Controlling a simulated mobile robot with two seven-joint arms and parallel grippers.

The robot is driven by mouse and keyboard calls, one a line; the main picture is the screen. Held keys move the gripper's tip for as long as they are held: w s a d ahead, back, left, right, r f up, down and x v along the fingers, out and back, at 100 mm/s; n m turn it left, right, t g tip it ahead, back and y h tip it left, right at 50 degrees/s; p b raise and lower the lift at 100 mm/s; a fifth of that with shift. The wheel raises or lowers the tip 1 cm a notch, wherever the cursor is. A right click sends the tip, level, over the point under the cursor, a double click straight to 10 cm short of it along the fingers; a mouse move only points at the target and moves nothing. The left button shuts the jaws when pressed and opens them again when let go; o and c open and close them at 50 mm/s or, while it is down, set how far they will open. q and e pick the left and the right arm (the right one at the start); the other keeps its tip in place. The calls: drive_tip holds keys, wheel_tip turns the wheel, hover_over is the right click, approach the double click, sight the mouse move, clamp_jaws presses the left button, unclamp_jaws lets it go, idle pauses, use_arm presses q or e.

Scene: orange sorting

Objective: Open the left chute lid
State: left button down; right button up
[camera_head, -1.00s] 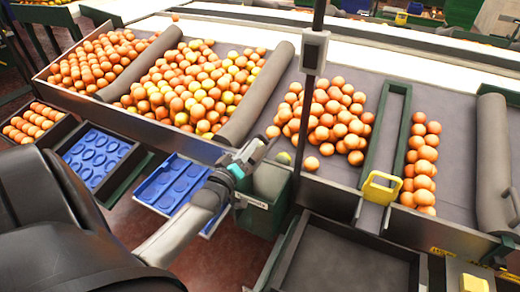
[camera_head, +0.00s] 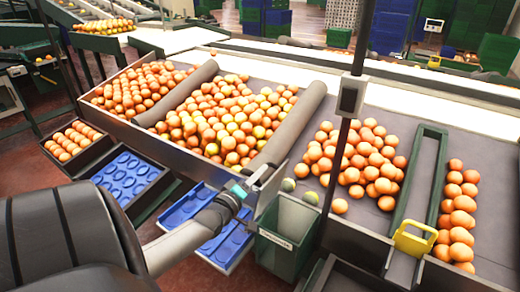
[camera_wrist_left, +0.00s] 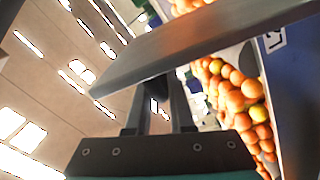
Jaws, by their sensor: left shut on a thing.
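My left gripper (camera_head: 256,178) reaches in from the left to the front edge of the sorting table. It is shut on a grey lid (camera_head: 271,188), which looks like a thin plate tilted steeply at the left side of the green chute (camera_head: 285,242). The chute's top looks open, and its dark inside partly shows. In the left wrist view, the lid (camera_wrist_left: 200,45) is a broad grey plate crossing in front of the fingers. Its exact contact with the fingers is hard to make out. My right gripper is not in view.
A dark post (camera_head: 345,150) stands right of the chute. Blue trays (camera_head: 205,220) sit below left. A yellow handle (camera_head: 414,240) is at the front right.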

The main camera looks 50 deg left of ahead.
use_arm(q)
drive_tip(key=shift+s+f, duration=0.1)
drive_tip(key=shift+f, duration=0.15)
drive_tip(key=c, duration=1.1)
unclamp_jaws()
drive_tip(key=shift+o, duration=1.3)
drive_tip(key=shift+r, duration=0.1)
drive_tip(key=p+v, duration=0.1)
drive_tip(key=v, duration=1.4)
drive_tip(key=shift+s+a, duration=0.1)
drive_tip(key=shift+s, duration=0.05)
